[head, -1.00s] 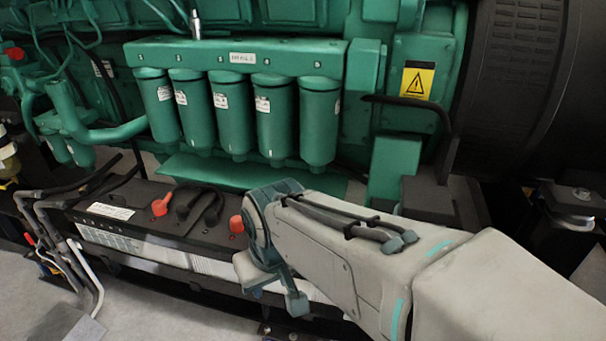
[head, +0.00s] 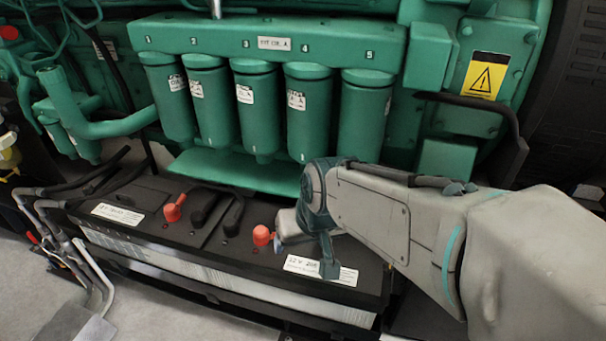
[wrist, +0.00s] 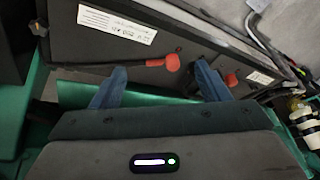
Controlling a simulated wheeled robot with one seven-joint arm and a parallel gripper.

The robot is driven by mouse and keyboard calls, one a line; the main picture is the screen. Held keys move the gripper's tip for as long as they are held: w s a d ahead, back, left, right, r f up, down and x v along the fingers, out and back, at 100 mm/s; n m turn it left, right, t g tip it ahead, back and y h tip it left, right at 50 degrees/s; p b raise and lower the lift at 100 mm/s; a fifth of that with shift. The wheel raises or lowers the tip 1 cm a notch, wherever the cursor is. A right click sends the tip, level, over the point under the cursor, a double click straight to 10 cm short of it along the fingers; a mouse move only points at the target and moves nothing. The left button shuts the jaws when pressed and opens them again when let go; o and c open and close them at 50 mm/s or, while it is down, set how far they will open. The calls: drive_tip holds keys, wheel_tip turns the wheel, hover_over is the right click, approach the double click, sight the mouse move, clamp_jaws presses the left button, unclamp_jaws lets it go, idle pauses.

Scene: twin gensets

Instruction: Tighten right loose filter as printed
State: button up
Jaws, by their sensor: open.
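Several green cylindrical filters hang in a row under a green header (head: 265,34) on the engine. The header has small numbers and a label plate whose text I cannot read surely. The rightmost filter (head: 364,115) hangs under the number 5, the one left of it (head: 307,115) under the number 4. White stickers show on the filters. I cannot tell which filter is loose. My gripper (wrist: 160,86) is open and empty in the wrist view, its two blue fingers apart with the battery beyond. In the head view my arm is below and right of the filters, and the fingers are not clear.
Black batteries (head: 150,213) with red terminal caps (head: 262,235) lie below the filters. A green ledge (head: 235,172) juts out under them. A yellow warning sign (head: 484,75) and a dark bent pipe (head: 478,101) are at right. Grey hoses (head: 50,215) stand at left.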

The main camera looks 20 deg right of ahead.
drive_tip(key=w+f+m+t+h+b, duration=0.1)
drive_tip(key=w+f+m+t+b, duration=0.2)
drive_tip(key=w, duration=0.4)
drive_tip(key=w+f+m+t+b, duration=0.1)
drive_tip(key=w+f+t, duration=0.1)
drive_tip(key=w+f, duration=0.45)
drive_tip(key=w+d+m+h+b, duration=0.2)
drive_tip(key=w+d+h+b, duration=0.1)
drive_tip(key=d, duration=0.5)
drive_tip(key=w+d+m+t+h+b, duration=0.1)
drive_tip(key=w+d+m+h+b, duration=0.1)
drive_tip(key=w+d+h, duration=0.3)
drive_tip(key=w+d+m+t+h+b, duration=0.1)
drive_tip(key=w+d+h+b, duration=0.3)
drive_tip(key=d, duration=0.7)
drive_tip(key=shift+w+m+h, duration=0.1)
drive_tip(key=shift+m+h, duration=0.3)
drive_tip(key=shift+h, duration=0.7)
drive_tip(key=shift+c, duration=0.3)
